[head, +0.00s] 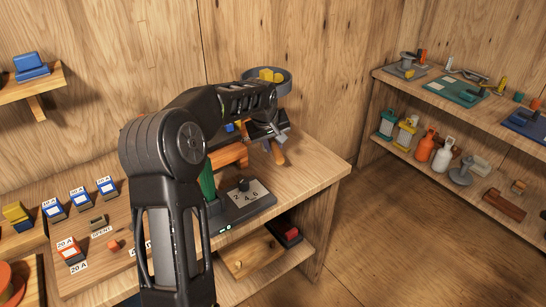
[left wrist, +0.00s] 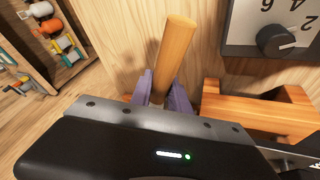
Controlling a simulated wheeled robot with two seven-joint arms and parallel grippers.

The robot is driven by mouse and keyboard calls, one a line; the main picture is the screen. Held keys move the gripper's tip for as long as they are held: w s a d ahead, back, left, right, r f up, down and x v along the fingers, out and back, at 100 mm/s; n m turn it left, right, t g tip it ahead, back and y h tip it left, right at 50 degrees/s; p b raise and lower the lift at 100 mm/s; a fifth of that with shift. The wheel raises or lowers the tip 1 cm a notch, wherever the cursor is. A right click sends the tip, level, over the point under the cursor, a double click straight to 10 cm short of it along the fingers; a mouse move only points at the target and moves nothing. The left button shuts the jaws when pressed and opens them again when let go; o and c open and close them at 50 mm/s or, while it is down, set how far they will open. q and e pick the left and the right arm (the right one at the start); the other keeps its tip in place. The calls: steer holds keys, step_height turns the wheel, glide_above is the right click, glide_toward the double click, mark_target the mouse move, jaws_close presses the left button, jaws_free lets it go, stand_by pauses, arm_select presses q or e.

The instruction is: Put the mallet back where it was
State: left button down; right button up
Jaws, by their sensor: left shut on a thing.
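My left gripper (head: 272,136) is over the right part of the workbench in the head view. In the left wrist view its fingers (left wrist: 165,98) are shut around the wooden handle of the mallet (left wrist: 175,50). The handle also shows in the head view (head: 278,154), sticking out below the gripper. The mallet's head is hidden by the gripper in both views. An orange-brown wooden stand (left wrist: 250,105) is just beside the fingers; part of it shows in the head view (head: 228,155), behind my arm. I cannot tell whether the mallet touches it. My right gripper is not in view.
A black box with a numbered dial (head: 250,197) sits near the bench's front edge. Blue-labelled boxes (head: 80,197) stand on a board at left. Shelves of tackle (head: 440,157) stand right, with open floor between.

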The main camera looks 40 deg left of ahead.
arm_select(q)
steer(key=shift+f, duration=2.4)
steer(key=shift+f, duration=0.2)
steer(key=c, duration=1.2)
jaws_free()
steer(key=shift+c, duration=0.2)
steer(key=shift+r, duration=0.15)
steer(key=v, duration=1.2)
steer(key=shift+b, duration=0.3)
